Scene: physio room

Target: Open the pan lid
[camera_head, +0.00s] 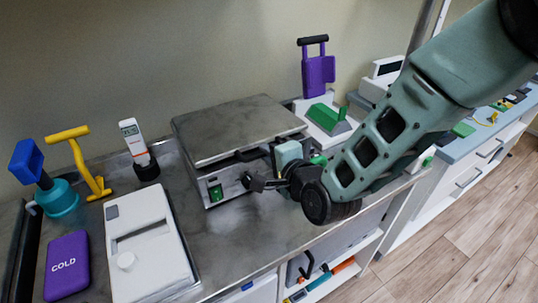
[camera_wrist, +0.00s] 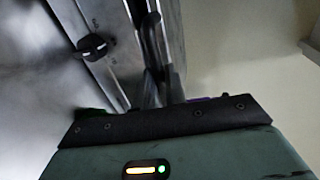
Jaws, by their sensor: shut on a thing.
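The pan is a low metal box with a control panel (camera_head: 214,190) on its front, standing on the counter in the middle of the head view. A dark handle (camera_head: 250,155) runs along the lid's front edge. My gripper (camera_head: 262,182) is at the front right of the pan, shut on the lid handle, though the fingers partly hide the contact. In the wrist view, the dark handle (camera_wrist: 152,42) stands just beyond my gripper, beside a black knob (camera_wrist: 93,46).
Left of the pan are a white device (camera_head: 150,245), a purple cold pack (camera_head: 68,265), a yellow tool (camera_head: 78,158), a blue-and-teal item (camera_head: 57,198) and a white meter (camera_head: 135,142). The wall stands close behind.

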